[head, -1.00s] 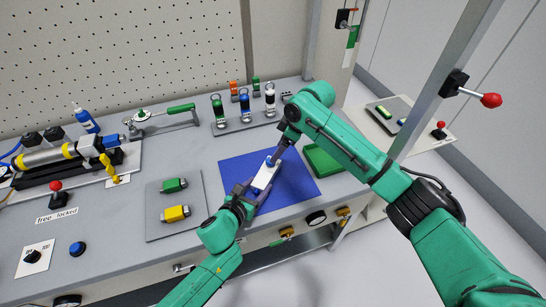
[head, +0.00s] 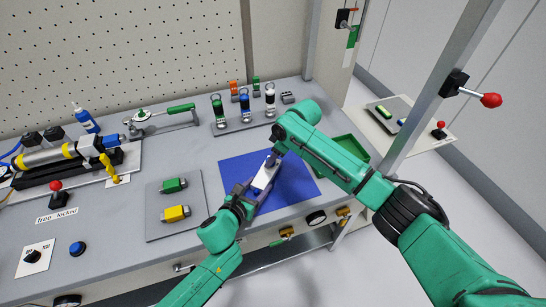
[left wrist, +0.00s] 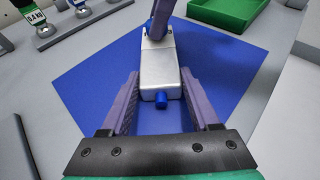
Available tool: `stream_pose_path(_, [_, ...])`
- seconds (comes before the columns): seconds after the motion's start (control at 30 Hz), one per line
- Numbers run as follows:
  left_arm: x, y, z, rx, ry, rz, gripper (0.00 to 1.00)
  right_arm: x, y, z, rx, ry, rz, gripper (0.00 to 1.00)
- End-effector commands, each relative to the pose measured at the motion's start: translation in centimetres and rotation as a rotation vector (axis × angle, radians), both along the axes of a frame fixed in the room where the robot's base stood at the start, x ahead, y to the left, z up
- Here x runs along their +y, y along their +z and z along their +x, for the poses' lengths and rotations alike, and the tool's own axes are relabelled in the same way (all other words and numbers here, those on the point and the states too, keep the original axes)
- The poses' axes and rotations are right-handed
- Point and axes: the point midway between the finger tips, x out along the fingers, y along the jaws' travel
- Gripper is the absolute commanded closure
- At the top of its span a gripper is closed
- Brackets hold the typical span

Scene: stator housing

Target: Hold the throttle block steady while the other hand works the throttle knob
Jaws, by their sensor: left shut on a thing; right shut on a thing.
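The silver-white throttle block (head: 264,179) lies on the blue mat (head: 297,183). My left gripper (head: 258,186) is shut on the block's sides from the near end. In the left wrist view its two purple fingers (left wrist: 159,80) flank the block (left wrist: 160,68), and a blue fitting (left wrist: 161,100) sticks out of the near end. My right gripper (head: 273,160) comes down on the block's far end and is shut on the throttle knob. The knob is mostly hidden by the fingers; a bit of blue shows beside them in the left wrist view.
A green tray (head: 350,148) stands right of the mat, partly behind my right arm. A grey plate (head: 172,232) with green and yellow parts lies to the left. Several coloured fittings stand at the back. Bare mat surrounds the block.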

Motion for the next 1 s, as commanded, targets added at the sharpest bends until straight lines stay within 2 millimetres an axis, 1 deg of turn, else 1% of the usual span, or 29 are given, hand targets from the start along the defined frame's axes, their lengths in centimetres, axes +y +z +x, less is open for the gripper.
stream_pose_path(0.1, [0.02, -0.09, -0.03, 0.001, 0.0, 0.002, 1.0, 0.13, -0.08, -0.21, 0.0, -0.144, 0.003, 1.0])
stream_pose_path(0.23, [0.02, -0.08, -0.03, 0.001, 0.0, 0.002, 1.0, 0.13, 0.0, -0.2, -0.002, -0.271, 0.001, 1.0])
stream_pose_path(0.33, [0.02, -0.07, -0.02, 0.001, 0.0, 0.002, 1.0, 0.1, 0.05, -0.16, -0.003, -0.307, 0.002, 1.0])
stream_pose_path(0.57, [0.03, -0.06, -0.02, 0.0, 0.001, 0.002, 1.0, 0.08, 0.08, -0.13, -0.004, -0.306, 0.001, 1.0])
stream_pose_path(0.6, [0.03, -0.06, -0.01, 0.0, 0.001, 0.002, 1.0, 0.08, 0.08, -0.13, -0.004, -0.306, 0.001, 0.45])
stream_pose_path(0.63, [0.03, -0.06, -0.01, 0.0, 0.001, 0.002, 1.0, 0.08, 0.08, -0.13, -0.004, -0.306, 0.001, 0.34])
stream_pose_path(0.67, [0.03, -0.06, -0.01, 0.0, 0.001, 0.002, 1.0, 0.08, 0.08, -0.14, -0.004, -0.305, 0.001, 0.3])
stream_pose_path(0.93, [0.04, -0.05, 0.0, 0.0, 0.001, 0.002, 1.0, 0.1, 0.07, -0.18, -0.003, -0.304, 0.002, 0.3])
stream_pose_path(1.0, [0.04, -0.05, 0.0, 0.0, 0.001, 0.002, 1.0, 0.0, 0.38, -0.25, -0.003, -0.304, 0.002, 0.3])
